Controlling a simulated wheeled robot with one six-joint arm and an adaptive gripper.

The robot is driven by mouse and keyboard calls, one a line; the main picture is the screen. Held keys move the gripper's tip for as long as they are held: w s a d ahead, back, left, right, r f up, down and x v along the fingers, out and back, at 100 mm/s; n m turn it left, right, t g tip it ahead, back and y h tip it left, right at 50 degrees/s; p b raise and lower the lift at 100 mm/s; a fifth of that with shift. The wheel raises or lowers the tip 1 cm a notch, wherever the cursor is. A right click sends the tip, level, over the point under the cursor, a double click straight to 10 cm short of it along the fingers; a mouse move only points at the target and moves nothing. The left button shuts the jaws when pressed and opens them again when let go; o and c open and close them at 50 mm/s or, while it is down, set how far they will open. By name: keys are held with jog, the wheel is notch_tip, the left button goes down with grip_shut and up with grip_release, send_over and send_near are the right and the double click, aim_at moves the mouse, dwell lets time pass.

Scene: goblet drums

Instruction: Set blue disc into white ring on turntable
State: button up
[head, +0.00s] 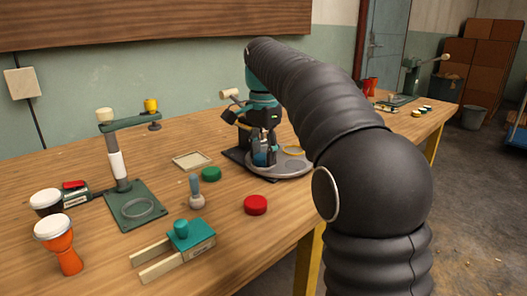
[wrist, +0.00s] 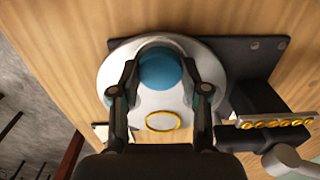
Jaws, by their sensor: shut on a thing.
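In the wrist view the blue disc (wrist: 160,70) lies between the two dark fingers of my gripper (wrist: 160,82), which are shut on it. The disc is over the pale round turntable (wrist: 112,75). A pale rim curves past the disc's far side; I cannot tell whether this is the white ring, or whether the disc touches it. A yellow ring (wrist: 163,121) lies on the turntable nearer the wrist. In the head view my gripper (head: 262,150) is low at the left side of the turntable (head: 300,169), with the yellow ring (head: 293,150) behind.
A green disc (head: 211,174) and a red disc (head: 255,205) lie on the wooden bench left of the turntable. A square tray (head: 192,160), a green press stand (head: 135,205), a teal clamp (head: 190,238) and an orange goblet drum (head: 66,252) stand further left.

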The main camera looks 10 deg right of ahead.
aim_at(263, 157)
jog(key=o, duration=0.9)
jog(key=shift+c, duration=0.2)
notch_tip(263, 157, up, 12)
jog(key=p, duration=0.2)
jog(key=shift+r+p, duration=0.25)
jog(key=shift+p, duration=0.1)
